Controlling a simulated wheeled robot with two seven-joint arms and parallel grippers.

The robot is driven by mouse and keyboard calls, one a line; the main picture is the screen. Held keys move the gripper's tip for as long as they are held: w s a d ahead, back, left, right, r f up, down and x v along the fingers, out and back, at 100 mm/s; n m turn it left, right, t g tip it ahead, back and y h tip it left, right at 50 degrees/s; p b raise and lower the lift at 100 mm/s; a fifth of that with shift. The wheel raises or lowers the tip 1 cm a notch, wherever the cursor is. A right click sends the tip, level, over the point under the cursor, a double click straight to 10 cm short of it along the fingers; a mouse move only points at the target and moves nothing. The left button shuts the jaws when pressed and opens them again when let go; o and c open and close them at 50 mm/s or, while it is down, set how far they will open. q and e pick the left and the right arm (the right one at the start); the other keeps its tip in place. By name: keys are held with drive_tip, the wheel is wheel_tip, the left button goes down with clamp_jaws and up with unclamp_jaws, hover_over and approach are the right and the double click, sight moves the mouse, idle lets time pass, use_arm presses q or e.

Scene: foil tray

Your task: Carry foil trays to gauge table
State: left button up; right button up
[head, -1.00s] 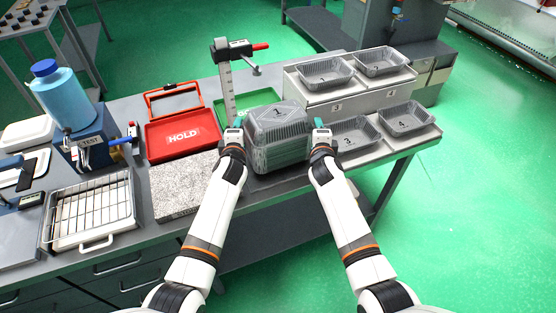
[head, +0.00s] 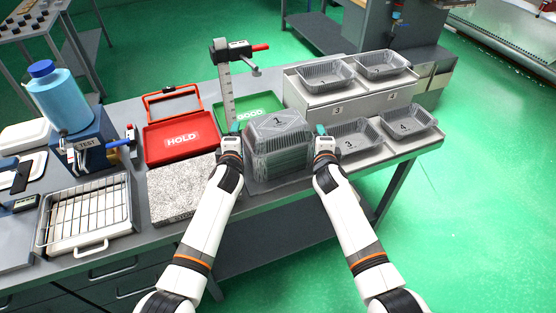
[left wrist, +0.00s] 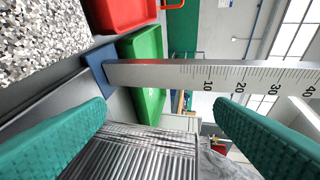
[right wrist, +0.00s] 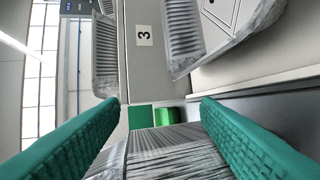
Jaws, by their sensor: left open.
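A stack of foil trays (head: 280,158) stands near the table's front edge, with a "1" on its top. My left gripper (head: 232,138) is at its left side and my right gripper (head: 322,138) at its right side. Both have their fingers spread. The stack's ribbed sides show between the green fingers in the left wrist view (left wrist: 135,155) and in the right wrist view (right wrist: 160,155). Whether the fingers touch it is unclear. The upright gauge (head: 228,92) with its scale stands behind the stack; its scale also shows in the left wrist view (left wrist: 200,75).
More foil trays sit at the right, on a raised box (head: 345,100) and on a lower shelf (head: 385,150). A red HOLD tray (head: 165,152) and green GOOD tray (head: 268,102) lie behind. A speckled block (head: 180,190) and wire rack (head: 90,215) are at the left.

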drive_tip(key=o, duration=0.4)
drive_tip(key=shift+d+f, duration=0.1)
drive_tip(key=shift+d, duration=0.05)
use_arm(q)
drive_tip(key=shift+a, duration=0.1)
drive_tip(key=v, duration=1.1)
drive_tip(key=shift+s+r, duration=0.1)
drive_tip(key=shift+s, duration=0.25)
use_arm(e)
drive_tip(key=v, duration=1.2)
use_arm(q)
drive_tip(key=shift+s, duration=0.15)
use_arm(e)
drive_tip(key=shift+s, duration=0.15)
